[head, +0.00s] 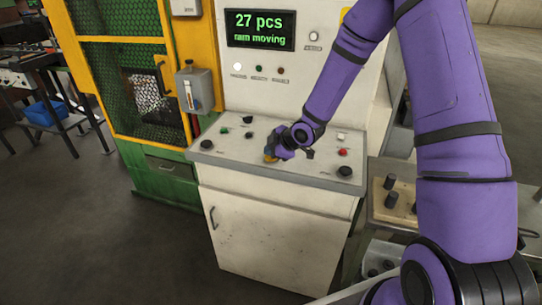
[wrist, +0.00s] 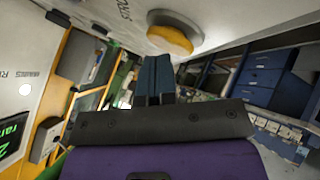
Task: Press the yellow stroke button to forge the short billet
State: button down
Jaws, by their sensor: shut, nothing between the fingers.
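The yellow stroke button (wrist: 172,38) shows in the wrist view, a yellow dome in a grey ring on the pale panel. In the head view only a bit of yellow (head: 270,158) shows beside my gripper (head: 274,152) on the control desk (head: 225,160). My gripper also shows in the wrist view (wrist: 152,62), with its dark fingers together and empty, close to the button. I cannot tell whether they touch it. The display (head: 260,29) reads "27 pcs" and "ram moving". I do not make out the short billet.
A red button (head: 344,152), a black knob (head: 345,171) and green buttons sit on the same desk. A yellow and green caged machine (head: 125,70) stands at the left. A bench with dark pegs (head: 392,199) stands at the right. The floor at front left is clear.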

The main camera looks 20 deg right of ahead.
jog(key=shift+r, duration=3.35)
